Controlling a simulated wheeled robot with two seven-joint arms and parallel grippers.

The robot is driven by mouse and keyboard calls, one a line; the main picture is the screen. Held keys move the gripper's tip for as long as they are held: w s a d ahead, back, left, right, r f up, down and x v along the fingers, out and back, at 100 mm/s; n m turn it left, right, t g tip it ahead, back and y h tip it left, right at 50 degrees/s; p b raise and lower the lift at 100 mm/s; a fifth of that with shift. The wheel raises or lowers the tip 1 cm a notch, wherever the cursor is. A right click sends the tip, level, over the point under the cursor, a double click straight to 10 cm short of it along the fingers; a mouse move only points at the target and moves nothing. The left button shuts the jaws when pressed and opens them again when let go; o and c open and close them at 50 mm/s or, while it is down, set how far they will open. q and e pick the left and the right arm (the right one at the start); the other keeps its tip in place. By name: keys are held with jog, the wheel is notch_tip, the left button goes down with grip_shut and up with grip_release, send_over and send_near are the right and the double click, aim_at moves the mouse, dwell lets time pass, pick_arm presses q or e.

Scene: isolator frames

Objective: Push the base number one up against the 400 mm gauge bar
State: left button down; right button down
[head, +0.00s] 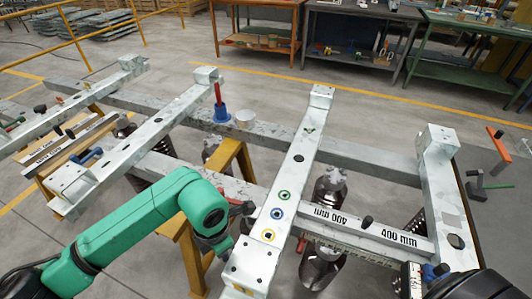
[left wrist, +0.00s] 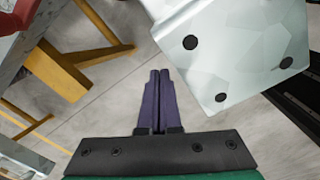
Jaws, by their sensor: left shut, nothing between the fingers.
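A white base (head: 290,175) with green, blue and yellow rings lies across the grey rails in the middle; I take it as base number one. The 400 mm gauge bar (head: 365,236) lies between this base and another white base (head: 437,180) on the right. Its left end is close to the ringed base; I cannot tell if they touch. My left gripper (head: 224,247) is left of the ringed base's near end. In the left wrist view its purple fingers (left wrist: 159,100) are shut and empty, beside a white plate with holes (left wrist: 235,50). My right gripper is not seen.
More white bases (head: 140,140) lie on the rails at left. A yellow trestle (head: 190,235) stands under the near rail. Workbenches (head: 360,35) stand at the back.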

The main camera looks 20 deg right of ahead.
pick_arm(q)
jog(key=shift+a, duration=0.1)
notch_tip(320, 180, up, 9)
jog(key=p, duration=0.5)
jog(key=shift+w, duration=0.1)
